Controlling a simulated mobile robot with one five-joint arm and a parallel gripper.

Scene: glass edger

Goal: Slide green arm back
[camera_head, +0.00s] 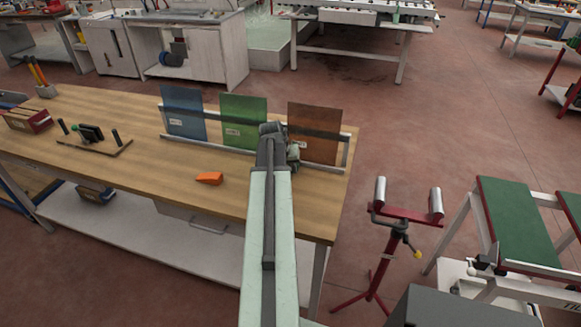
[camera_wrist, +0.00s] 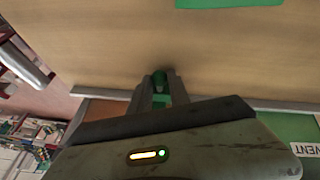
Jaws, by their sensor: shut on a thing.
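My gripper (camera_wrist: 162,92) is shut on a small green piece (camera_wrist: 159,77), seen between the fingertips in the wrist view. Its full shape is hidden by the fingers, and I cannot tell whether it is the green arm. In the head view my own arm covers most of the gripper, between the upright green panel (camera_head: 243,122) and brown panel (camera_head: 314,135). These panels stand at a metal rack (camera_head: 224,147) on the wooden workbench (camera_head: 130,170). A flat green patch (camera_wrist: 230,3) lies on the wood at the top of the wrist view.
A blue panel (camera_head: 184,113) stands left of the green one. An orange block (camera_head: 209,178) lies on the bench. A wooden fixture (camera_head: 95,141) with a green-tipped part sits farther left. A red roller stand (camera_head: 387,240) stands on the floor to the right.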

